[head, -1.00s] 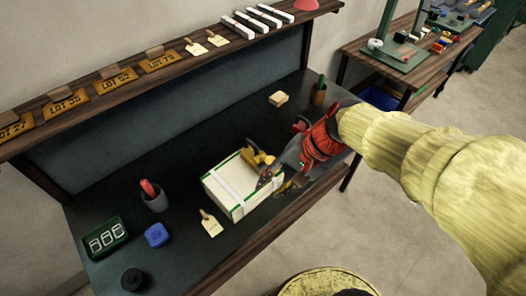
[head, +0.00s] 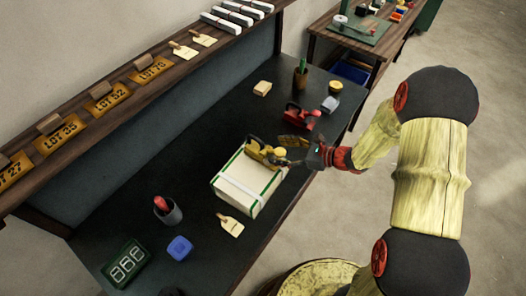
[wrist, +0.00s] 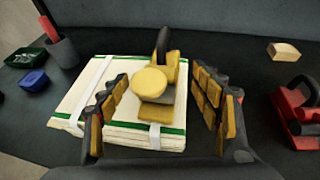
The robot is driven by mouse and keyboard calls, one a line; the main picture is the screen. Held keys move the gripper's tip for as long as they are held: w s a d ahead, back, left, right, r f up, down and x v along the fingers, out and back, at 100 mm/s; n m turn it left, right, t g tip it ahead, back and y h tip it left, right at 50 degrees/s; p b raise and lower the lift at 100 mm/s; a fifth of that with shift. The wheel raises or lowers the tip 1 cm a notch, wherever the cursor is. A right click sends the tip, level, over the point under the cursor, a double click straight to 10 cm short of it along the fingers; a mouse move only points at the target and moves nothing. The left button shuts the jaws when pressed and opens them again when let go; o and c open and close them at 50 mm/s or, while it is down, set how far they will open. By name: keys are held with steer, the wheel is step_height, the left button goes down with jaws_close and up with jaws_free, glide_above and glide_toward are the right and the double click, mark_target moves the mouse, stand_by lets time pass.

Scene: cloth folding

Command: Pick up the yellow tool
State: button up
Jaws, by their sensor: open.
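The yellow tool (head: 266,153) has a dark handle and a round yellow knob. It rests on the right part of a white stack of sheets bound with pale straps and green edging (head: 243,190). The wrist view shows the yellow tool (wrist: 152,83) near the middle, on the stack (wrist: 80,108). My gripper (head: 288,150) is open and empty at the right side of the tool. In the wrist view, its two padded fingers (wrist: 161,98) are spread to the left and right of the tool, with gaps on both sides. I cannot tell how far above the stack they are.
A red tool (head: 302,116) with a dark handle stands to the right of the stack, also seen in the wrist view (wrist: 297,115). A tan block (head: 262,88), blue box (head: 179,248), tag (head: 230,224) and cup (head: 168,211) lie around. The dark tabletop behind the stack is clear.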

mark_target(264, 148)
steer(key=b+x, duration=0.1)
steer(key=x, duration=0.5)
steer(key=shift+w+a, duration=0.2)
steer(key=shift+w, duration=0.1)
steer(key=shift+c, duration=0.7)
steer(key=c, duration=1.5)
steer(key=shift+s, duration=0.1)
jaws_close()
steer(key=shift+r, duration=0.1)
